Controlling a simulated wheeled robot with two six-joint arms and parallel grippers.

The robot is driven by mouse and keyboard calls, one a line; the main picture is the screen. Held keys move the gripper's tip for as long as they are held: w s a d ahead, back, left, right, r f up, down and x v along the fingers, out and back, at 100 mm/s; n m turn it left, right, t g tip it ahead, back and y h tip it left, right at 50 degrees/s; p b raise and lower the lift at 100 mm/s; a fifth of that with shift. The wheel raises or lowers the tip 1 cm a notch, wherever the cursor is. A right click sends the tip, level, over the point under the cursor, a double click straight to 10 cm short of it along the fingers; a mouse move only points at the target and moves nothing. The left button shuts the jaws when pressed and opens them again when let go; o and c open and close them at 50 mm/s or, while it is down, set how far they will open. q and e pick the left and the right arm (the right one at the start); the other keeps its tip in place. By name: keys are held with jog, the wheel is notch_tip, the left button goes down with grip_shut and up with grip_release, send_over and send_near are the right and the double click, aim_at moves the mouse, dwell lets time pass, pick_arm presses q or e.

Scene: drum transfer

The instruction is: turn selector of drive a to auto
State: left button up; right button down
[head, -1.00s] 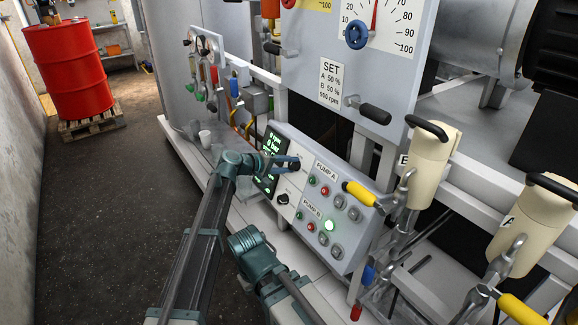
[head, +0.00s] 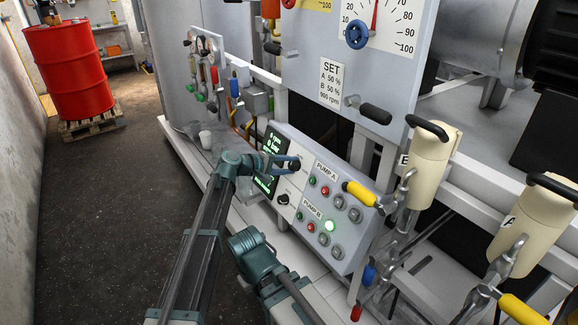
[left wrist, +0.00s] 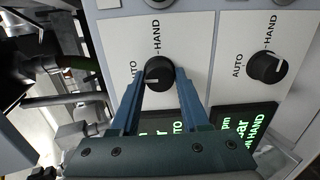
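The gripped selector (left wrist: 160,73) is a round black knob with a white mark, on the pale panel in the left wrist view. Its mark points left, on the side where AUTO is printed; HAND is printed above it. My left gripper (left wrist: 162,70) has its two blue fingers on either side of this knob and looks shut on it. In the head view my left gripper (head: 293,163) is at the upper knob, beside the PUMP A label (head: 326,171), and covers most of it. My right gripper is not in view.
A second selector (left wrist: 267,67) sits to the right in the left wrist view, and below the first in the head view (head: 283,199). A lit display (head: 270,158) adjoins the panel. A yellow handle (head: 359,193) juts out near several push buttons. A red drum (head: 68,70) stands far left.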

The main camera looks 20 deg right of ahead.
pick_arm(q)
jog(key=o, duration=0.3)
jog(key=shift+o, duration=0.2)
jog(key=p+v, duration=0.5)
jog(key=v, duration=0.8)
jog(key=shift+a+r, duration=0.15)
jog(key=shift+a, duration=0.2)
jog(key=shift+s, duration=0.15)
jog(key=s+a+f+m+g+y, duration=0.1)
jog(key=s+a+f+y, duration=0.35)
jog(key=s+a, duration=0.45)
jog(key=s+a+f+m+g+y, duration=0.1)
jog(key=s+a+f+m+y, duration=0.1)
jog(key=s+a+f+y, duration=0.45)
jog(key=s+a+f+m+g+y, duration=0.1)
jog(key=s+a+f+y, duration=0.15)
jog(key=s+a, duration=0.8)
jog(key=s+d+r+m+p, duration=0.2)
jog(key=d+r+p, duration=0.3)
jog(key=r+p, duration=0.4)
jog(key=s+d+r+m+g+p, duration=0.1)
jog(key=s+d+r+p, duration=0.3)
jog(key=r+p, duration=0.6)
jog(key=shift+s+d+m+y, duration=0.35)
jog(key=shift+d+m+y, duration=0.05)
jog(key=shift+d+y, duration=0.05)
